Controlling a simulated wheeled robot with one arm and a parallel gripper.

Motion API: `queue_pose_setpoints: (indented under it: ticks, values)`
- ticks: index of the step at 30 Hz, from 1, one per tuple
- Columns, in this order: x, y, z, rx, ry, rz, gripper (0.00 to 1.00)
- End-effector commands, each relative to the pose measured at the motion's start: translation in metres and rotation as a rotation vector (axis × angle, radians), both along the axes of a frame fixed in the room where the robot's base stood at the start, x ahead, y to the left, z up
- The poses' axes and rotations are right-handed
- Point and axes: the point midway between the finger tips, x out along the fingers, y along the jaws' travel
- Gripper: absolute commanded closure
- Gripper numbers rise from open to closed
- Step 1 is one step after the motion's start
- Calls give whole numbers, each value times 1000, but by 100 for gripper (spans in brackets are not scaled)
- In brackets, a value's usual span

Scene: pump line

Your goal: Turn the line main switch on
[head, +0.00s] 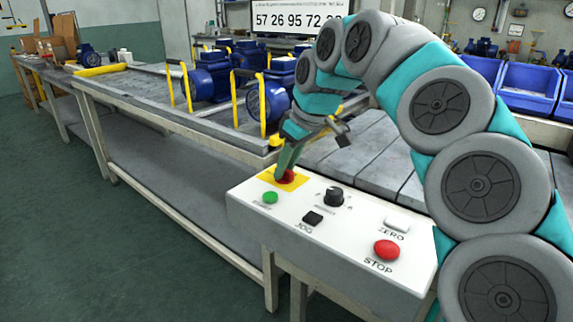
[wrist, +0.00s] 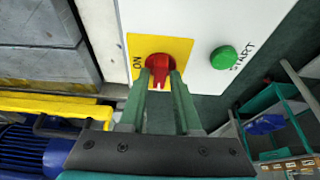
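The line main switch is a red rotary handle on a yellow plate at the back left corner of the white control box; it shows in the head view (head: 286,176) and the wrist view (wrist: 158,69). In the wrist view the word ON is printed on the plate, left of the handle. My gripper (head: 285,172) reaches down to the switch. Its two green fingers (wrist: 160,78) stand on either side of the red handle, close to it. Whether they press on it I cannot tell. The fingers hide part of the plate.
The white box (head: 330,228) also carries a green START button (head: 270,198), a black knob (head: 334,196), a black JOG button (head: 312,218), a ZERO button (head: 397,223) and a red STOP button (head: 387,250). Blue pumps (head: 265,100) stand on the bench behind.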

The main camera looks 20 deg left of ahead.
Motion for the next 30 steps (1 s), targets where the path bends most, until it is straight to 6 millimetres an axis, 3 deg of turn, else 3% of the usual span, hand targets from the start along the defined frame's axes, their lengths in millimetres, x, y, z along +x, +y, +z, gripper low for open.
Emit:
queue_pose_setpoints:
  ticks: [1,8,23,30]
  values:
    - [0,0,0,0,0,0,75]
    - [0,0,0,0,0,0,100]
    - [0,0,0,0,-1,-10,100]
    - [1,-1,-1,0,-4,-98,100]
